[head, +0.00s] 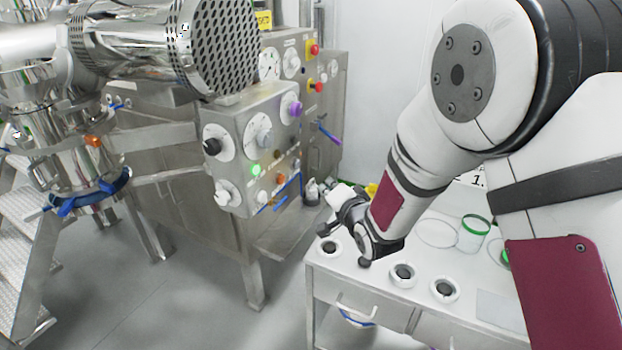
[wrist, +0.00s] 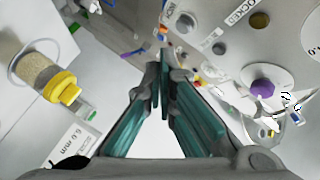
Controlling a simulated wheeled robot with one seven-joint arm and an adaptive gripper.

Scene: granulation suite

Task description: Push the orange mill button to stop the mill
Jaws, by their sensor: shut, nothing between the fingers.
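The control panel (head: 250,125) is a grey box with dials, knobs and small buttons. A small orange button (head: 281,178) sits low on its face, to the right of a lit green button (head: 256,169). My gripper (head: 338,224) is right of the panel, above the near left part of the white bench, apart from the buttons. In the wrist view my gripper (wrist: 160,78) has its teal-padded fingers together with nothing between them. The panel's purple knob (wrist: 262,88) shows right of the fingers there. I cannot pick out the orange button surely in the wrist view.
The white bench (head: 385,305) holds several round white-rimmed pieces and a green-rimmed jar (head: 474,233). A perforated steel cylinder (head: 222,45) overhangs the panel. The floor left of the bench is clear.

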